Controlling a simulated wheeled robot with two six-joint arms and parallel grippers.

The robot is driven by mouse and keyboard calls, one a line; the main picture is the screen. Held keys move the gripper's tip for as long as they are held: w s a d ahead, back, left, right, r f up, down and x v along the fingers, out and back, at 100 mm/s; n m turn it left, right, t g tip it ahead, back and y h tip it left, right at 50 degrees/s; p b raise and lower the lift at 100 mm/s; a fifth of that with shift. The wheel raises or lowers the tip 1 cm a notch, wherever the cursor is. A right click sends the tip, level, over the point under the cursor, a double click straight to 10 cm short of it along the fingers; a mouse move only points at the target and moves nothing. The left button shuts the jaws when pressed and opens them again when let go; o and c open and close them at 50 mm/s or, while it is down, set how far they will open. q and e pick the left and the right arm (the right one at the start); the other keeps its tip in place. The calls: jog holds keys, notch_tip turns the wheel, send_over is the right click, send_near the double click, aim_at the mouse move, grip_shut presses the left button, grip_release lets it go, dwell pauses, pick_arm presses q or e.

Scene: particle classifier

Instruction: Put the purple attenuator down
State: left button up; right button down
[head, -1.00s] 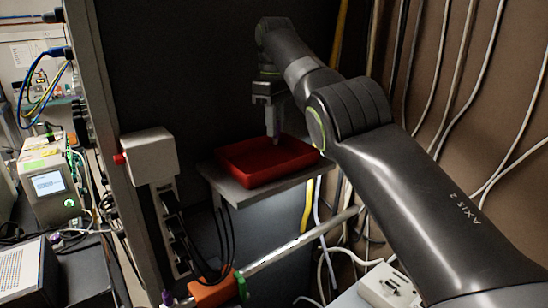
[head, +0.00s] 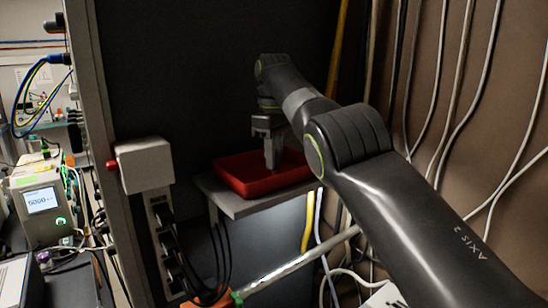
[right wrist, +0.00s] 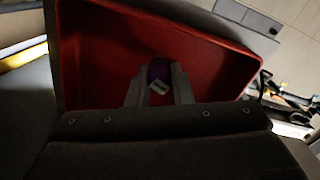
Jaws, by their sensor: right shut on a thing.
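The purple attenuator (right wrist: 158,70) shows in the right wrist view as a small dark purple piece with a pale label, between the two grey fingers. My right gripper (head: 272,165) is shut on it. Its fingertips reach down into the red tray (head: 233,179), near the back right part. The tray's inner wall and floor also fill much of the right wrist view (right wrist: 95,65). In the head view the attenuator is too small and dark to make out. I cannot tell whether it touches the tray floor. My left gripper is not in view.
The tray sits on a grey shelf (head: 225,203) against a dark panel. A white box with a red button (head: 145,165) and a strip of plugs stand to the left. Loose cables (head: 465,75) hang on the brown wall at right.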

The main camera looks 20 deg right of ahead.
jog(key=shift+f+b, duration=0.3)
jog(key=shift+f, duration=0.1)
jog(key=c, duration=1.3)
grip_release()
jog(key=shift+r, duration=0.2)
notch_tip(320, 180, up, 12)
jog(key=p, duration=1.2)
jog(key=shift+r+p, duration=0.2)
jog(key=shift+p, duration=0.2)
jog(key=shift+f, duration=0.1)
